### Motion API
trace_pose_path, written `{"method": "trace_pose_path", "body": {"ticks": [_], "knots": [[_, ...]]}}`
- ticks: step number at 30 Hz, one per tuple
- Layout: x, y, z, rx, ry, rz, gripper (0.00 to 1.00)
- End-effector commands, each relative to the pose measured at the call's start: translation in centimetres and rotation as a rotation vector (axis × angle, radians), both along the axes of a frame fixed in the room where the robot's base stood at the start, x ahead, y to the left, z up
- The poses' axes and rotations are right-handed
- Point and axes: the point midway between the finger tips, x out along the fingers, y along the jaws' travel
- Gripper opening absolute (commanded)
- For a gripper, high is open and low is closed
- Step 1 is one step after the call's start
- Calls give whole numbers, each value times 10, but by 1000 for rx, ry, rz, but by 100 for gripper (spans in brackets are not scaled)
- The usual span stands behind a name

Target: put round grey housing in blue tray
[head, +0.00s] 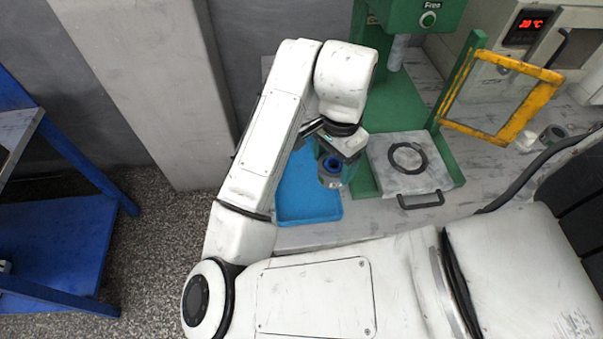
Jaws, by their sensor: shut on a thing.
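The round grey housing (329,182) is held by my gripper (330,162), which is shut on it. A blue ring shows on the housing's top. The housing appears in front of the blue tray's right edge in the head view, seemingly raised; its height above the tray cannot be told. The blue tray (305,205) lies on the table, left of the green press. Its visible floor is bare, and part of it is hidden behind my arm.
A green press (405,100) stands behind and right. A pale plate with a black ring (408,157) and handle lies right of the tray. A yellow frame (505,100) juts out farther right. Small grey parts (552,133) lie beyond it. A blue rack (60,240) stands left.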

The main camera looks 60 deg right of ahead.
Motion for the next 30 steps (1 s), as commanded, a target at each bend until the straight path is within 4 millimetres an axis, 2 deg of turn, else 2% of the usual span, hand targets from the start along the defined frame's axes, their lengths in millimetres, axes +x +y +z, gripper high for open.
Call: {"method": "trace_pose_path", "body": {"ticks": [3, 6, 12, 20, 26, 30], "knots": [[25, -1, -15, -2, 5, 7, 25], [38, -1, -35, -2, 6, 6, 25], [60, -1, -56, 0, 0, 1, 25], [71, -1, -69, 1, 1, 1, 25], [70, -1, -96, -1, 1, 2, 25], [70, -2, -98, 0, -1, -1, 25]]}}
